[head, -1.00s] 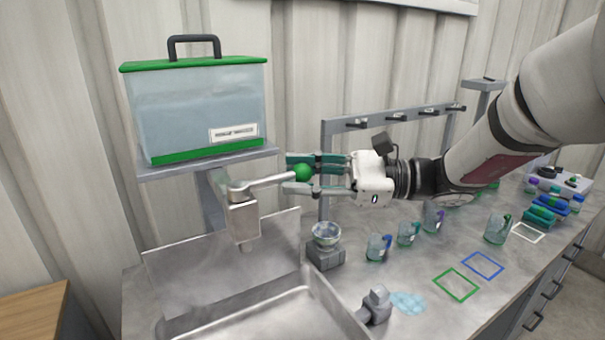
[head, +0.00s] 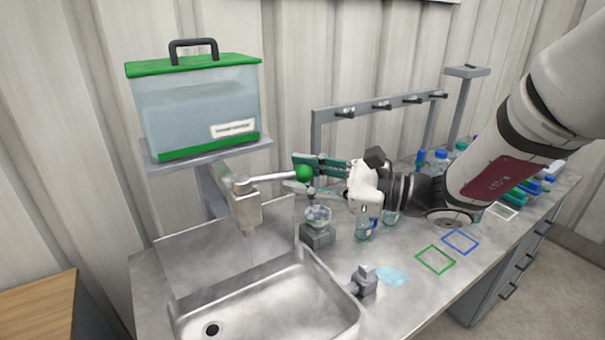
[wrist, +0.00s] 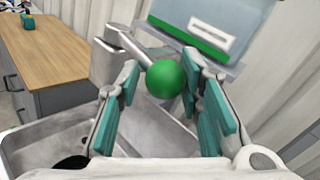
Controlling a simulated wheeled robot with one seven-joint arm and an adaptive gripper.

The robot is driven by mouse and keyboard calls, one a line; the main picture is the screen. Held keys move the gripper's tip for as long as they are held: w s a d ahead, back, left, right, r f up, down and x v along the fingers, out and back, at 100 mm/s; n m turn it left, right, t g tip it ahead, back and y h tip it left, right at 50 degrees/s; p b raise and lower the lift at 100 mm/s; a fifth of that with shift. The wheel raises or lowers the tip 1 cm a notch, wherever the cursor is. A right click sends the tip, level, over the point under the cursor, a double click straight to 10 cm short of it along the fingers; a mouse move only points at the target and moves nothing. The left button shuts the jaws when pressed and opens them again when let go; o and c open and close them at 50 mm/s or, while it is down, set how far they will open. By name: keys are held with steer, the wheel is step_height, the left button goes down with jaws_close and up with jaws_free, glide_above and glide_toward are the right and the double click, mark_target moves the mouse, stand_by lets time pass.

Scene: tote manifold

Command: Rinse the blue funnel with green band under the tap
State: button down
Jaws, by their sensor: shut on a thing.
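My gripper (head: 306,174) is shut on the green ball knob (wrist: 166,79) of the tap lever; the knob sits between its teal finger pads in the wrist view. The lever (head: 272,179) runs from the knob left to the grey tap body (head: 246,211), which stands over the steel sink (head: 285,296). I cannot tell whether water runs from the spout. A clear bowl-like vessel (head: 318,214) sits on a small grey block (head: 317,236) right of the sink, below my gripper. I cannot make out a blue funnel with a green band.
A water tank (head: 200,106) with a green lid stands on a shelf behind the tap. A rack with pegs (head: 380,104) stands behind my arm. Cups (head: 363,229) stand beneath my arm. Green (head: 435,260) and blue (head: 460,241) outlines mark clear counter. A grey fitting (head: 364,280) sits at the sink's right edge.

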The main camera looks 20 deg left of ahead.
steer(key=c, duration=1.3)
jaws_free()
steer(key=shift+w+r, duration=0.2)
steer(key=shift+w, duration=0.05)
steer(key=shift+f, duration=0.1)
steer(key=shift+s+d, duration=0.1)
steer(key=d, duration=1.2)
steer(key=shift+s, duration=0.2)
